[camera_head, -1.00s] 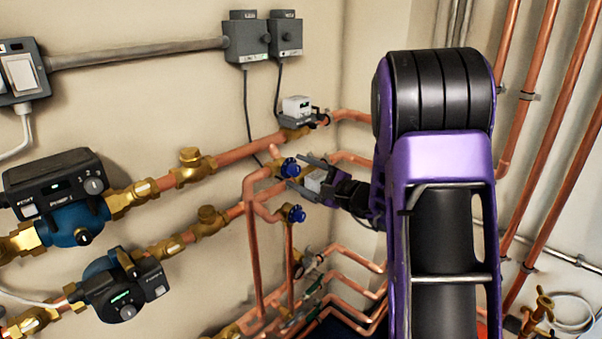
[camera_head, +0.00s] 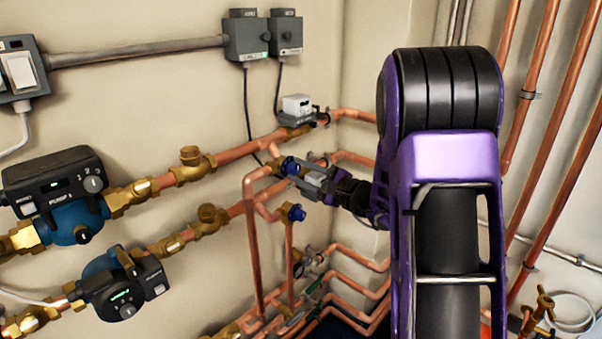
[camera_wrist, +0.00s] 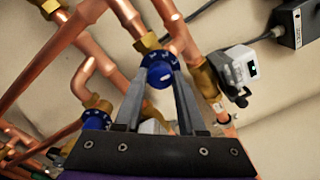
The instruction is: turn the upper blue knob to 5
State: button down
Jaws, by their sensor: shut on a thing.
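The upper blue knob (camera_head: 289,166) sits on a brass valve on the copper pipes, left of the arm in the head view. In the wrist view the upper blue knob (camera_wrist: 160,76) is between my fingertips, with white marks around its rim that are too small to read. My gripper (camera_head: 299,171) is shut on it; the fingers also show in the wrist view (camera_wrist: 160,62), one on each side of the knob. The lower blue knob (camera_head: 296,213) is free, below the upper one. It is also at the left of the wrist view (camera_wrist: 97,118).
A grey-white actuator (camera_head: 297,108) sits on the pipe just above the knob. Two pumps, an upper one (camera_head: 60,190) and a lower one (camera_head: 125,287), are at the left. Vertical copper pipes (camera_head: 560,150) run along the right wall. Several bent pipes lie below the knobs.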

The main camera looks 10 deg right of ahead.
jog(key=m, duration=0.7)
jog(key=shift+m, duration=0.4)
jog(key=m+p, duration=0.2)
jog(key=m, duration=0.1)
jog(key=shift+m, duration=0.3)
jog(key=shift+m+p, duration=1)
jog(key=shift+m, duration=0.8)
jog(key=shift+a+f, duration=0.1)
jog(key=c, duration=0.5)
grip_release()
jog(key=shift+s, duration=0.1)
